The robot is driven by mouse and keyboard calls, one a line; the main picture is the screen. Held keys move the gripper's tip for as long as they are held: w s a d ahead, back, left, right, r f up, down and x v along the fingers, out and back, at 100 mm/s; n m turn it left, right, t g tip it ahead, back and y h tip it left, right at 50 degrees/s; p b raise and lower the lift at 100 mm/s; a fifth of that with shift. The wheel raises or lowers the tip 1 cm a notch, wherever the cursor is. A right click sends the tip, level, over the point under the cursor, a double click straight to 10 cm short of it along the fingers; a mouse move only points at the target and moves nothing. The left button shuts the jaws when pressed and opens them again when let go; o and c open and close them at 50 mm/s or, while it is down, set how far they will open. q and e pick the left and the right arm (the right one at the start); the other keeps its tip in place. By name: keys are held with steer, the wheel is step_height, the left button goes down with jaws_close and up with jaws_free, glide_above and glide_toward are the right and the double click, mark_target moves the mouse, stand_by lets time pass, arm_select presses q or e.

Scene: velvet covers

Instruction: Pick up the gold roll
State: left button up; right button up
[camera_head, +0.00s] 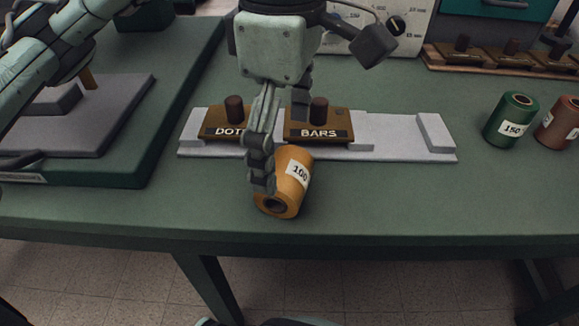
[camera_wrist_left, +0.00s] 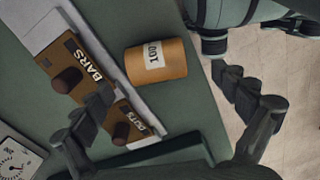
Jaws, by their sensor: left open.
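The gold roll (camera_head: 285,200), labelled 100, lies on its side on the green table near the front edge, its hollow end facing the front. It also shows in the left wrist view (camera_wrist_left: 158,64), lying between the lines of the two fingers and past their tips. My left gripper (camera_head: 281,148) is open above it. In the head view one finger overlaps the roll's left side; I cannot tell whether they touch. In the wrist view the open jaws (camera_wrist_left: 162,90) hold nothing. My right gripper is not in view.
Right behind the roll, a pale rail (camera_head: 385,135) carries brown blocks marked DOTS (camera_head: 217,123) and BARS (camera_head: 318,131), each with a dark knob. A green roll (camera_head: 511,120) and a brown roll (camera_head: 559,124) stand at right. The table's front right is clear.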

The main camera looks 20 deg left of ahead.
mark_target(284, 166)
arm_select(q)
steer(key=shift+f, duration=0.55)
step_height(284, 166, down, 4)
steer(key=shift+w+a+r+p, duration=0.1)
steer(key=shift+w+r+p, duration=0.05)
steer(key=shift+p, duration=0.15)
steer(key=shift+f, duration=0.45)
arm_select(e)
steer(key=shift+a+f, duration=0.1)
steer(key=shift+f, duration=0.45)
arm_select(q)
steer(key=c, duration=0.4)
steer(key=shift+w, duration=0.1)
steer(key=c, duration=1.1)
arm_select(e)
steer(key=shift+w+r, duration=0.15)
